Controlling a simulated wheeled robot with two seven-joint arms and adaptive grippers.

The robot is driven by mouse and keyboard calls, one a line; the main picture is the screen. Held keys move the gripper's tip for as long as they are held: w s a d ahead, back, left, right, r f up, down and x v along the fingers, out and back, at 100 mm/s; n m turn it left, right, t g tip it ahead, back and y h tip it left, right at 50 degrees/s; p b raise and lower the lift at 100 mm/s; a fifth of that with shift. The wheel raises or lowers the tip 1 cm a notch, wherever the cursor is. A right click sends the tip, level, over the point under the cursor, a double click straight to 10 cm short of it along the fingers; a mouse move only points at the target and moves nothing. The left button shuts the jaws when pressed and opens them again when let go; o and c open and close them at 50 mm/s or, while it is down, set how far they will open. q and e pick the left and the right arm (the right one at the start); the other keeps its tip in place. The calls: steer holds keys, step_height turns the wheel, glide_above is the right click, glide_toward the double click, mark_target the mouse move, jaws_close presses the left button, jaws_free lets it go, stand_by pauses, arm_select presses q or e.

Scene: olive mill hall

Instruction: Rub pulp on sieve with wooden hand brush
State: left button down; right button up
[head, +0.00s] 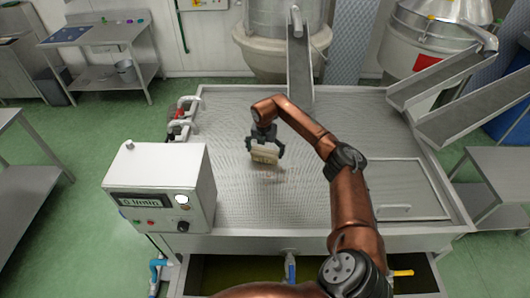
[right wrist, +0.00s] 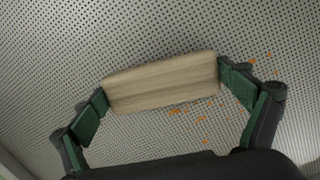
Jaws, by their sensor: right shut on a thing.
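The wooden hand brush (head: 265,156) is a pale wooden block, held in my right gripper (head: 265,149) over the sieve. In the right wrist view the brush (right wrist: 162,82) sits between the two green finger pads of the gripper (right wrist: 165,95), slightly tilted. The perforated metal sieve (head: 300,205) fills the top of the tank and also fills the right wrist view (right wrist: 60,60). Small orange bits of pulp (right wrist: 200,120) lie on the sieve beside the brush, with a faint trace in the head view (head: 270,179). The underside of the brush is hidden. My left gripper is not seen.
A white control box (head: 160,185) stands at the sieve's left edge, with pipe fittings (head: 184,122) behind it. Metal chutes (head: 300,65) reach the sieve's far and right sides. A lid panel with a handle (head: 393,211) lies at the right. The sieve's middle is otherwise open.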

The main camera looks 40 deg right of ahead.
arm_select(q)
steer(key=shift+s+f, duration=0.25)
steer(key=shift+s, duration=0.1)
arm_select(e)
steer(key=shift+f, duration=0.45)
